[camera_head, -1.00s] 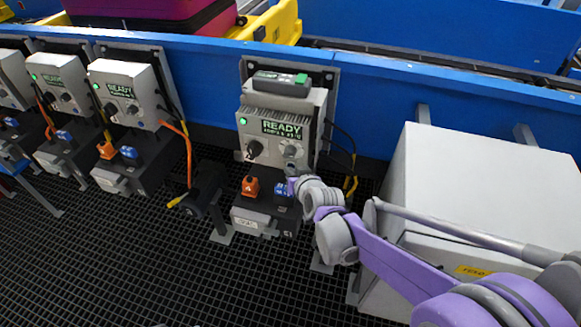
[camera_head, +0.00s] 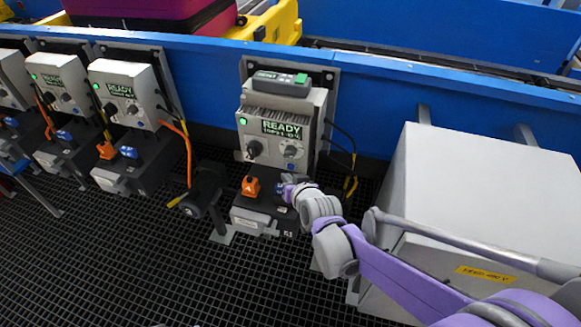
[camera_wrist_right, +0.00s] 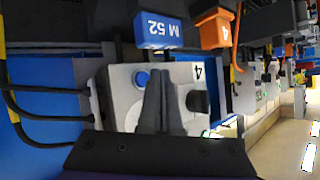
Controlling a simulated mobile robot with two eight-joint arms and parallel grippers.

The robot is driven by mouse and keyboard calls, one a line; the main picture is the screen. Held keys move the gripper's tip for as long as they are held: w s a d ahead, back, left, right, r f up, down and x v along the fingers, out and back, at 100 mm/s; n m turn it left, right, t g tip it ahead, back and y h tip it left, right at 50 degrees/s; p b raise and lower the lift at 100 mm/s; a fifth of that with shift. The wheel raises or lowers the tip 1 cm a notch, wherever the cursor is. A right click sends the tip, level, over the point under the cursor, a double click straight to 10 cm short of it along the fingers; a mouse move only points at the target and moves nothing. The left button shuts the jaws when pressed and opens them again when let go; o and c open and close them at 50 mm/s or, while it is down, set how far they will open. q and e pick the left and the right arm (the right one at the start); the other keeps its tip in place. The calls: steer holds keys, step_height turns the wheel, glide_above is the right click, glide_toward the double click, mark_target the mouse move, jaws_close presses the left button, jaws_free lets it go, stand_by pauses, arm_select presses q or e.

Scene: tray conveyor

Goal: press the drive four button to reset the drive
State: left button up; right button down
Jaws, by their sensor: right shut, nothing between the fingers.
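The drive four unit (camera_head: 310,110) is a pale box with a green lamp, a READY display and two knobs. Its blue button (camera_head: 291,167) is low on the right of the front. It also shows in the right wrist view (camera_wrist_right: 142,79), near the number 4. My right gripper (camera_head: 289,180) is just below the button in the head view, with its fingertips hard to make out. In the right wrist view its dark fingers (camera_wrist_right: 160,76) are shut and empty, with tips just right of the button. I cannot tell whether they touch. My left gripper is not in view.
An orange connector (camera_head: 251,186) and a blue connector marked M 52 (camera_wrist_right: 159,28) are close to the gripper. A large grey cabinet (camera_head: 480,180) stands at right. Similar drive units (camera_head: 124,92) stand at left. Dark mesh flooring (camera_head: 110,250) is open in front.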

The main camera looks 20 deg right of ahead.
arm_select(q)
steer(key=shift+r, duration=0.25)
arm_select(e)
steer(key=s+a, duration=0.2)
steer(key=s, duration=0.1)
steer(key=shift+s+a, duration=0.15)
steer(key=shift+s, duration=0.1)
stand_by(0.5)
steer(key=s+d+f+n+g, duration=0.1)
steer(key=s+f+g, duration=0.15)
steer(key=s, duration=0.65)
steer(key=s+d+f+g, duration=0.1)
steer(key=s+g, duration=0.2)
steer(key=s, duration=0.6)
steer(key=s+d+f+n+g, duration=0.1)
steer(key=s+d+g, duration=0.1)
steer(key=s, duration=0.8)
arm_select(q)
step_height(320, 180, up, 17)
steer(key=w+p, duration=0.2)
steer(key=p, duration=1.3)
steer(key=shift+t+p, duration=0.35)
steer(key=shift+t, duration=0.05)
arm_select(e)
steer(key=w+r, duration=0.3)
steer(key=r, duration=1.4)
steer(key=shift+a+t+h, duration=0.25)
steer(key=shift+t+h, duration=0.1)
steer(key=shift+h, duration=0.05)
